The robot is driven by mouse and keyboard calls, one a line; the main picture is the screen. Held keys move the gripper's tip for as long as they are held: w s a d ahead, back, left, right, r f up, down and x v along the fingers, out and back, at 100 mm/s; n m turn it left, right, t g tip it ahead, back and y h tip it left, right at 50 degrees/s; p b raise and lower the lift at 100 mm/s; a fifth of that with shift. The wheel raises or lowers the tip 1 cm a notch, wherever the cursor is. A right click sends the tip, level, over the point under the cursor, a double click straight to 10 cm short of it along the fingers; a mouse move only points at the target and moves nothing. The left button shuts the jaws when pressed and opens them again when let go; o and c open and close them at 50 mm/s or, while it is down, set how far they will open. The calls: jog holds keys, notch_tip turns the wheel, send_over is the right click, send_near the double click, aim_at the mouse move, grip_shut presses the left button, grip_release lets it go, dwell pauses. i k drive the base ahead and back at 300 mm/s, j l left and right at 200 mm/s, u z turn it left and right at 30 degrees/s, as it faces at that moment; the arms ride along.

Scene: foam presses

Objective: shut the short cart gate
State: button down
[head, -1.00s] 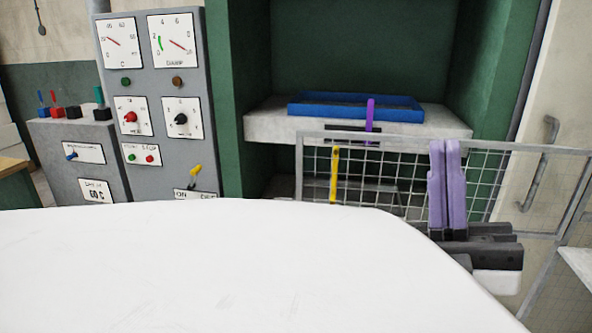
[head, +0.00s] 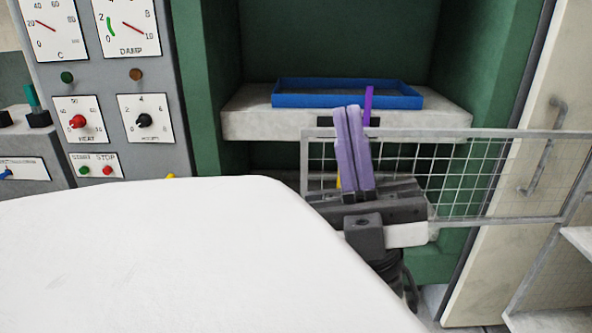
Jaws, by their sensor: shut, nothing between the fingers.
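The cart gate (head: 480,180), a grey-framed wire mesh panel, stands out to the left from the cart (head: 545,290) at the right edge, across the front of the green press. My gripper (head: 349,112) has purple fingers pointing up, pressed together and empty. It is in front of the gate's left part, near its free left end (head: 304,165); I cannot tell whether it touches the mesh. A yellow strip on the gate (head: 338,181) is mostly hidden behind the fingers. The lower left of the gate is hidden by my gripper body and arm.
Behind the gate, the press (head: 209,100) has a pale slab (head: 245,122) bearing a blue tray (head: 300,100). A purple upright bar (head: 369,100) stands at the slab's front. A grey control panel (head: 115,90) is on the left. A cream door (head: 500,260) is behind the gate's right part.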

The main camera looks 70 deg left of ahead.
aim_at(306, 132)
jog(key=k+j, duration=0.15)
jog(key=j, duration=0.3)
jog(key=k+j+u, duration=0.1)
jog(key=j, duration=0.4)
jog(key=k+j+u, duration=0.1)
jog(key=j, duration=0.35)
jog(key=k+j, duration=0.25)
jog(key=j, duration=0.25)
jog(key=k+j+u, duration=0.1)
jog(key=j, duration=0.35)
jog(key=k+j, duration=0.15)
jog(key=j, duration=0.35)
jog(key=i+j+u, duration=0.1)
jog(key=i, duration=0.35)
